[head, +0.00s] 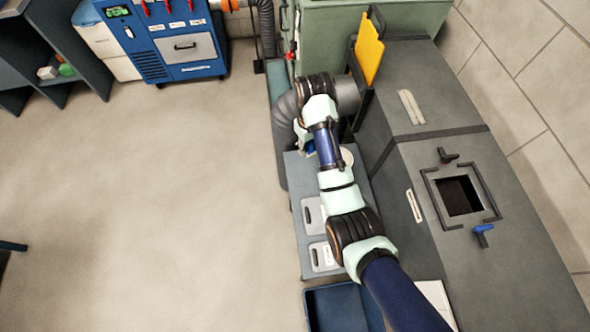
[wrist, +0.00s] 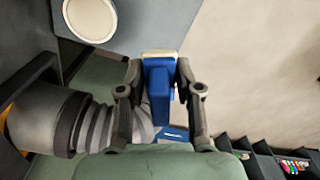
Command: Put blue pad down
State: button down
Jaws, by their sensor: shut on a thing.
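The blue pad (wrist: 160,82) is between the two fingers of my gripper (wrist: 159,72) in the wrist view, with a pale strip at its far end. My gripper is shut on it. In the head view my gripper (head: 306,143) is at the left edge of the grey bench (head: 300,180), beside the hose, and only a small blue patch of the pad shows there. I cannot tell whether the pad touches the bench. A pale round disc (wrist: 90,18) lies on the bench, left of the pad in the wrist view; part of it shows in the head view (head: 347,157).
A ribbed grey hose (head: 285,115) runs close to my gripper. Light plates (head: 312,215) lie on the bench, and a blue tray (head: 335,307) is below it. The grey duct (head: 420,160) with a square opening (head: 460,195) stands right. Floor at left is clear.

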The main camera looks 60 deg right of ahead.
aim_at(306, 177)
notch_tip(306, 177, down, 18)
jog(key=b, duration=0.5)
jog(key=shift+a, duration=0.1)
jog(key=shift+w, duration=0.1)
jog(key=shift+s+a+f, duration=0.1)
jog(key=shift+s+f, duration=0.05)
jog(key=shift+f, duration=0.35)
jog(key=shift+s+a+f, duration=0.1)
jog(key=shift+f, duration=0.35)
jog(key=c, duration=1)
grip_release()
jog(key=shift+o, duration=1.1)
jog(key=shift+w+d+b, duration=0.15)
jog(key=shift+b, duration=0.15)
jog(key=shift+r, duration=0.1)
jog(key=shift+r, duration=0.2)
notch_tip(306, 177, up, 13)
jog(key=p, duration=0.5)
jog(key=shift+r, duration=0.15)
